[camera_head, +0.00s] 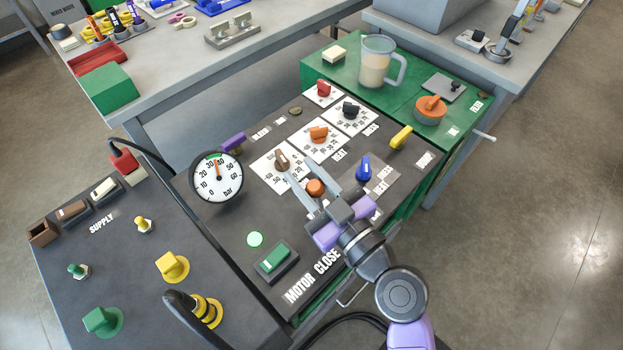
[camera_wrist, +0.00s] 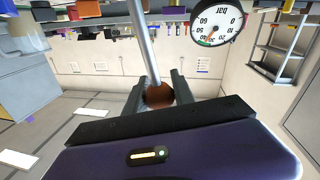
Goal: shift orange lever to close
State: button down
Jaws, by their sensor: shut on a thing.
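The orange lever has a ball knob (camera_head: 315,187) over the dark panel (camera_head: 225,255), near the "MOTOR CLOSE" lettering (camera_head: 314,275). In the wrist view its knob (camera_wrist: 158,95) looks brownish orange, at the end of a straight metal rod (camera_wrist: 143,45). My gripper (camera_head: 302,171) has its two grey fingers on either side of the knob and is shut on it. The wrist view also shows the fingers of my gripper (camera_wrist: 157,86) flanking the knob. The lever's base is hidden in the head view.
A round bar gauge (camera_head: 217,178) stands left of my gripper. A blue knob (camera_head: 363,168), a brown knob (camera_head: 282,158) and an orange knob (camera_head: 318,134) are close by. A green rocker switch (camera_head: 273,258) lies lower left. A pitcher (camera_head: 377,62) stands on the green surface behind.

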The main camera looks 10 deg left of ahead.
jog(key=s+a+n+b, duration=0.1)
jog(key=b, duration=0.2)
jog(key=s+f+n+b, duration=0.1)
jog(key=b, duration=0.2)
jog(key=shift+s+a+f+n, duration=0.1)
jog(key=shift+s+a+n, duration=0.1)
jog(key=shift+a+n, duration=0.2)
jog(key=c, duration=1.1)
grip_release()
jog(key=shift+o, duration=0.2)
jog(key=b+v, duration=0.2)
jog(key=v, duration=0.5)
jog(key=shift+s+d, duration=0.25)
jog(key=shift+s, duration=0.05)
jog(key=shift+f, duration=0.1)
